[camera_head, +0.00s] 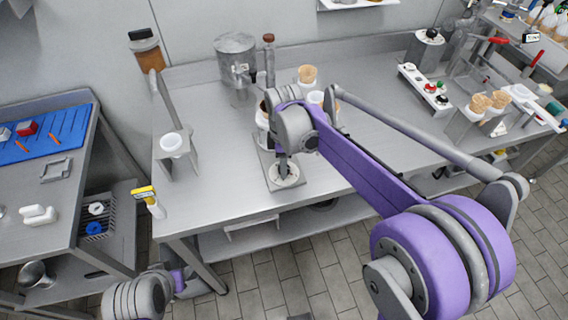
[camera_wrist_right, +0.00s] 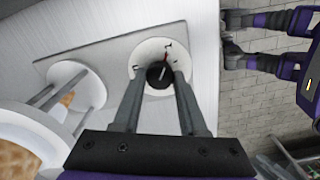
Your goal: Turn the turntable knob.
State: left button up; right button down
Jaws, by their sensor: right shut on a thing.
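The turntable knob (camera_wrist_right: 159,75) is small and dark, with a white pointer line. It sits at the middle of a round white dial (camera_wrist_right: 146,50) with small black marks and a red one. In the head view the dial (camera_head: 287,181) lies at the front edge of the steel counter. My right gripper (camera_head: 284,166) reaches down onto it from above. In the wrist view its two fingers (camera_wrist_right: 159,77) are shut on the knob, one on each side.
Cups with cones (camera_head: 307,77) stand behind my right gripper. A metal canister (camera_head: 236,58) is at the back. A bracket with a white cup (camera_head: 173,143) stands at the counter's left. A button box (camera_head: 424,89) is at the right. The counter between is clear.

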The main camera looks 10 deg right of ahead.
jog(key=shift+n, duration=0.6)
jog(key=shift+c, duration=2.2)
grip_release()
notch_tip(320, 180, up, 11)
jog(key=shift+p, duration=0.35)
jog(key=shift+f, duration=0.1)
